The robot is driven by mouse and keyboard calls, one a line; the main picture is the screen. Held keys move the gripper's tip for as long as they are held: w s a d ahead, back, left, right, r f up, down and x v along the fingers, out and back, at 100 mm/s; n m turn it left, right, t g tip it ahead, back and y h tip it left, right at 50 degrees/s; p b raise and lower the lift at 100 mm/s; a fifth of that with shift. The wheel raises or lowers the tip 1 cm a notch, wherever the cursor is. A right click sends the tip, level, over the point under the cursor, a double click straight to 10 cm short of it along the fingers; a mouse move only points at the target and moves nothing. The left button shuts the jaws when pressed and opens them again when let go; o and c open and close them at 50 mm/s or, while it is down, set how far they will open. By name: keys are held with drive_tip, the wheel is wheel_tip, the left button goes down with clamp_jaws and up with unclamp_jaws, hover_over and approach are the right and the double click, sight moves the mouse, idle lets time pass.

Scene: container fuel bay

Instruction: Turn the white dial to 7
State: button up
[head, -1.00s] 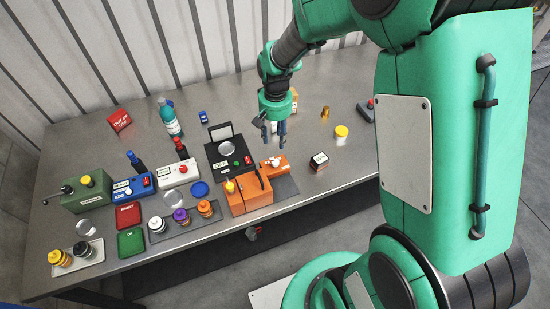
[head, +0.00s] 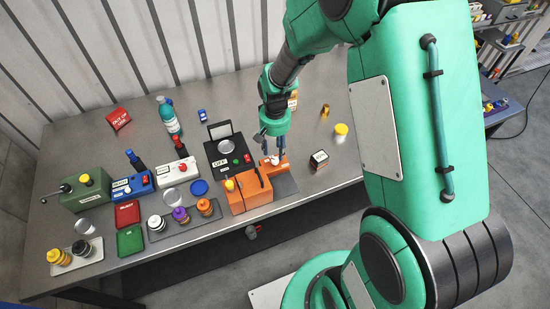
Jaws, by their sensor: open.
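A white dial (head: 273,161) sits on top of a small orange unit (head: 282,166) on the grey bench. It is partly hidden by my gripper's fingers, and its pointer and numbers are too small to read. My gripper (head: 272,151) points down with its fingers apart, at the dial. I cannot tell whether the fingers touch it.
A larger orange box (head: 251,198) with a yellow knob stands in front on the left. A black device (head: 229,156) reading OFF is left of the gripper. A small black box (head: 319,161) and a yellow-lidded jar (head: 341,131) stand to the right.

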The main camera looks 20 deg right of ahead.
sight(275, 160)
drive_tip(key=shift+f, duration=2.9)
clamp_jaws()
